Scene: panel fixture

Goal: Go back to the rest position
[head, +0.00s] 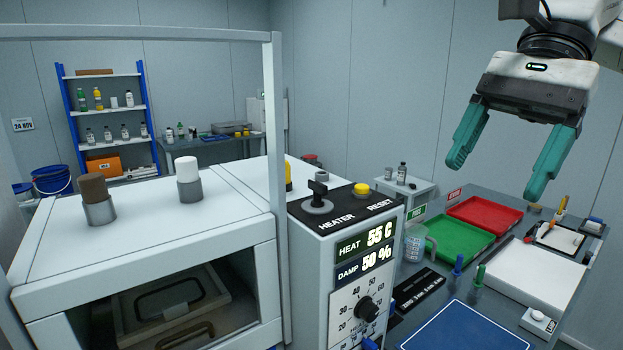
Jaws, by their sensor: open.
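My gripper (500,172) hangs in the upper right of the head view, high above the bench. Its two teal fingers are spread wide with nothing between them. It touches nothing that I can see. The arm comes in from the top right corner, and most of it is out of the frame. Below the gripper are a green tray (459,243) and a red tray (487,216) on the bench.
A control box (340,245) with a black heater switch (318,197), yellow reset button (361,189) and dial (367,309) stands at centre. A white cabinet (140,240) with a post and rail fills the left. A blue mat (465,328) lies at front right.

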